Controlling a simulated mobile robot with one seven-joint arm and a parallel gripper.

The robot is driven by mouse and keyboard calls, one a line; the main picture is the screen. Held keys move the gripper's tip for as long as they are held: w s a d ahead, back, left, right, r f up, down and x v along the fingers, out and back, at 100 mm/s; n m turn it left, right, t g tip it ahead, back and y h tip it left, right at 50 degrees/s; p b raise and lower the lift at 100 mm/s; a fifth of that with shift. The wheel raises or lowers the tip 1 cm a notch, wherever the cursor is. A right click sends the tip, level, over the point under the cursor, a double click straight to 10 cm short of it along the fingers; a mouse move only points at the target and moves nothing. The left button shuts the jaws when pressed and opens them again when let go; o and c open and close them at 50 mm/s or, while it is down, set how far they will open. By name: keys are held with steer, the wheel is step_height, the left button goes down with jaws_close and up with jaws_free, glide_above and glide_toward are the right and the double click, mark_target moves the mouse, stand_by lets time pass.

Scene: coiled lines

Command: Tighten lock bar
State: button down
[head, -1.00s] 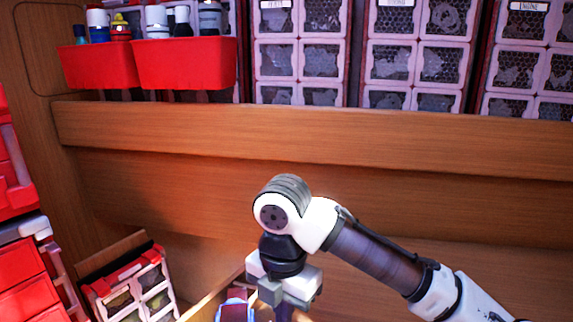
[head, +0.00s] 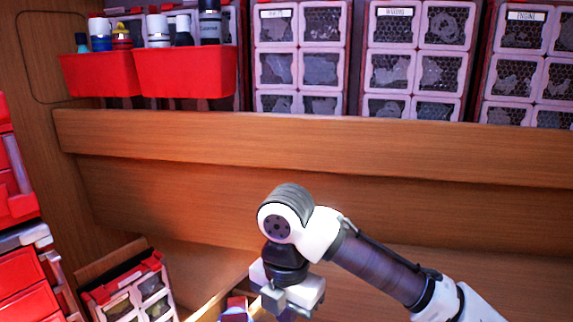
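My gripper (head: 284,308) points down at the bottom middle of the head view. Its fingertips are cut off by the lower edge, so I cannot see whether it is open or shut, or whether it holds anything. A small red and blue-white thing (head: 236,310) shows just left of the gripper, partly cut off by the frame edge. I cannot make out what it is. No part that I can clearly tell as a lock bar shows in this view.
A wooden ledge (head: 320,148) runs across behind my arm. Red bins (head: 187,73) with bottles hang above at left. Clear-fronted drawer units (head: 300,60) line the top. Red cases (head: 20,280) stand at the left edge. A compartment case (head: 130,295) leans at lower left.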

steer(key=shift+w+d+r, duration=0.1)
steer(key=shift+w+r, duration=0.05)
steer(key=shift+r, duration=0.05)
step_height(320, 180, up, 6)
steer(key=shift+f, duration=0.2)
steer(key=shift+a, duration=0.2)
